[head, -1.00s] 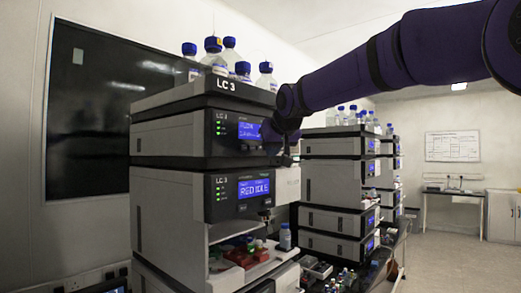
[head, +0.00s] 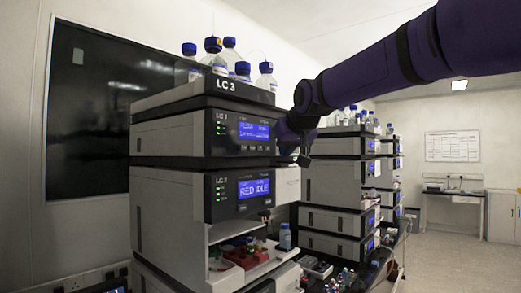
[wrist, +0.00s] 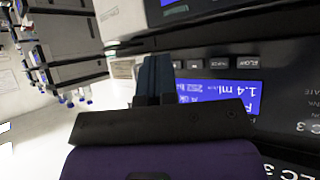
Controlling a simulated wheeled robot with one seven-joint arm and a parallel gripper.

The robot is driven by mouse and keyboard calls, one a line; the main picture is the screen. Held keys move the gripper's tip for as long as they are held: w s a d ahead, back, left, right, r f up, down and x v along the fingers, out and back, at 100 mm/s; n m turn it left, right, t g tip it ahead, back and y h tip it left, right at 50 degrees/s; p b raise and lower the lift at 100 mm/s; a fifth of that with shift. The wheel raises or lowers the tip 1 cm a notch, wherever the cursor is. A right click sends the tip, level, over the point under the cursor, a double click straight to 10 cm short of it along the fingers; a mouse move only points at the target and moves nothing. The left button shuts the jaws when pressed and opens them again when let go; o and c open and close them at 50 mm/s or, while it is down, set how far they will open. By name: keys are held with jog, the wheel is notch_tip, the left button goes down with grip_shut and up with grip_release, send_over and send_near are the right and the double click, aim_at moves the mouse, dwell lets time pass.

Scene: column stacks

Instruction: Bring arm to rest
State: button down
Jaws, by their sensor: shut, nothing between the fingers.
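My purple arm reaches in from the upper right in the head view. My gripper (head: 304,160) hangs just right of the LC 3 stack (head: 203,135), at the height of its upper modules, and looks apart from it. In the wrist view my gripper (wrist: 155,62) shows two dark blue fingers side by side, shut with nothing between them. A module front with a lit blue display (wrist: 218,97) and a row of buttons fills the right of that view, upside down.
Blue-capped bottles (head: 229,55) stand on top of the LC 3 stack. An open bay below holds a red tray (head: 242,258) and a small bottle (head: 285,237). More stacks (head: 337,190) stand behind. Open floor (head: 450,265) lies at the right.

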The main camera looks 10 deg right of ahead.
jog(key=shift+s, duration=0.1)
jog(key=s+d+f+g, duration=0.2)
jog(key=s+f, duration=0.5)
jog(key=s, duration=0.4)
jog(key=s+d+f+g, duration=0.1)
jog(key=s+d+f, duration=0.1)
jog(key=s+f, duration=0.6)
jog(key=s+d+f+m+g+h, duration=0.1)
jog(key=s+f, duration=0.6)
jog(key=s, duration=0.9)
jog(key=shift+d+f+g, duration=0.35)
jog(key=shift+d+g, duration=0.2)
jog(key=shift+g, duration=0.25)
jog(key=shift+s, duration=0.1)
dwell(3.5)
